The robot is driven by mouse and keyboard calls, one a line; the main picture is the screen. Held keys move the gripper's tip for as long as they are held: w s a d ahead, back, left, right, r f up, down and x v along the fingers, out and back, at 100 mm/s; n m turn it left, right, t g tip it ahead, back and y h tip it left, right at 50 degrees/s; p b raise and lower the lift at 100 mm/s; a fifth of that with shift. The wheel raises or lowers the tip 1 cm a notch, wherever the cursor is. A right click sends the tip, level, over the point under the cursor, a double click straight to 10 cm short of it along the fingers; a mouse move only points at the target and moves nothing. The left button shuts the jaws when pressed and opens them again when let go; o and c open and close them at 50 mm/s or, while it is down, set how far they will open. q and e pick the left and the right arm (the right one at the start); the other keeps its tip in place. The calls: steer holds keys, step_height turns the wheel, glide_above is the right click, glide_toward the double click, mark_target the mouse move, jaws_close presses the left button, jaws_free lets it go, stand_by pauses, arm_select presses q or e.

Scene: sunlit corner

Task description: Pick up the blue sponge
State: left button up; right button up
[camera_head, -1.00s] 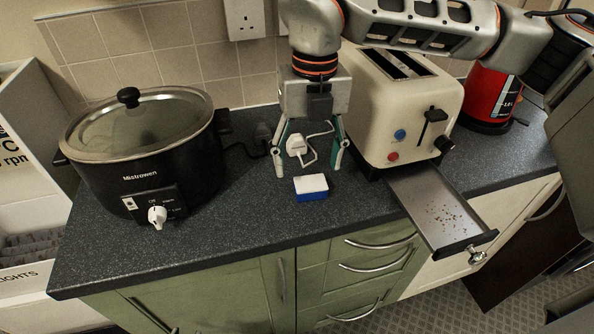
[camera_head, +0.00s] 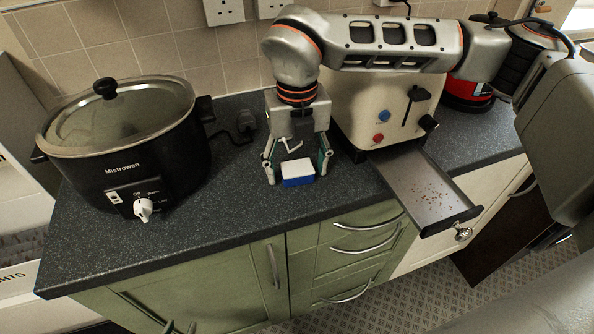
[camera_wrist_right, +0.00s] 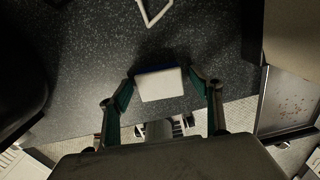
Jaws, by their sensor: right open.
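The blue sponge (camera_head: 298,181) lies flat on the dark worktop, white face up and blue side toward the front. It also shows in the right wrist view (camera_wrist_right: 161,85), where mostly its white face is seen. My right gripper (camera_head: 297,170) points down over it in the head view, its fingers apart with one at each side of the sponge. In the right wrist view the open fingers (camera_wrist_right: 164,88) flank the sponge, and no clear grip shows.
A black slow cooker (camera_head: 130,150) stands left, its knob facing front. A cream toaster (camera_head: 375,105) stands close behind and right, its crumb tray (camera_head: 425,190) pulled out over the worktop edge. A red appliance (camera_head: 467,88) stands farther right. Worktop left of the sponge is clear.

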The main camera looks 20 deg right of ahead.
mark_target(298, 167)
steer(key=c, duration=0.9)
steer(key=shift+r, duration=0.1)
step_height(298, 167, up, 20)
steer(key=shift+f+p, duration=0.1)
steer(key=shift+p, duration=0.5)
steer(key=shift+c, duration=1)
